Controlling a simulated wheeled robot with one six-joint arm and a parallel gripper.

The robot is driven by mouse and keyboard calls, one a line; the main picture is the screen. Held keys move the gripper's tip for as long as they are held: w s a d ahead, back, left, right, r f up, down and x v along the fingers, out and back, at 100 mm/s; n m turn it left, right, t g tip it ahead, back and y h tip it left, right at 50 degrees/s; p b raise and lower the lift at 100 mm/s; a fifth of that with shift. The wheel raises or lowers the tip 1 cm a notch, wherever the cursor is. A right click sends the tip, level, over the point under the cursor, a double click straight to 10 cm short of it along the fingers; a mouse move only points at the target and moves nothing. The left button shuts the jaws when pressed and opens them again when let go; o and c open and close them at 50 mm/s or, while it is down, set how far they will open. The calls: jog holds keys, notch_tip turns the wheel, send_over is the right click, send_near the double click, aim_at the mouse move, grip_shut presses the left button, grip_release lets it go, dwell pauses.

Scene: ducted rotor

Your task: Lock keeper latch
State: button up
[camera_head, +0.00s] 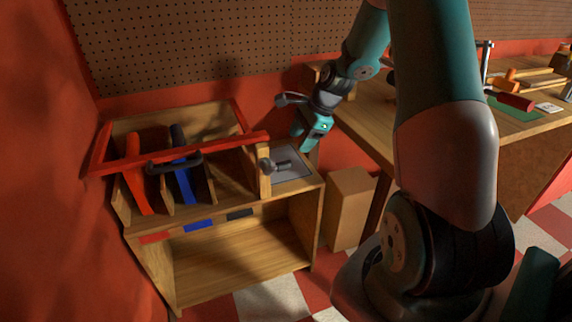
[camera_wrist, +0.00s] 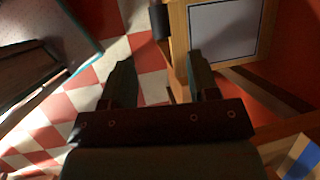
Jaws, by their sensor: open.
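A red keeper bar (camera_head: 195,151) with a black handle (camera_head: 172,163) lies across the front of the wooden rack (camera_head: 262,180). At its right end, a dark grey latch-like piece (camera_head: 281,165) sits by the wooden post, beside a grey plate (camera_head: 296,178). I cannot tell its locked state. My gripper (camera_head: 305,143) is above the right end of the rack, past the grey plate, apart from the latch piece. In the wrist view my gripper (camera_wrist: 160,65) has its two fingers spread with nothing between them. The wood-framed grey panel (camera_wrist: 222,30) is beyond the right finger.
Red (camera_head: 136,187) and blue (camera_head: 183,180) tools stand in the rack slots. A cardboard-coloured box (camera_head: 349,205) stands right of the rack. A workbench (camera_head: 375,130) with tools is further right. A pegboard wall (camera_head: 200,40) stands behind. Checkered floor is in front.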

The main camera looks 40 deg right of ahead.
aim_at(286, 162)
jog(key=x, duration=0.9)
jog(key=shift+w+a+f+b, duration=0.1)
jog(key=shift+f+b, duration=0.2)
jog(key=shift+b, duration=0.05)
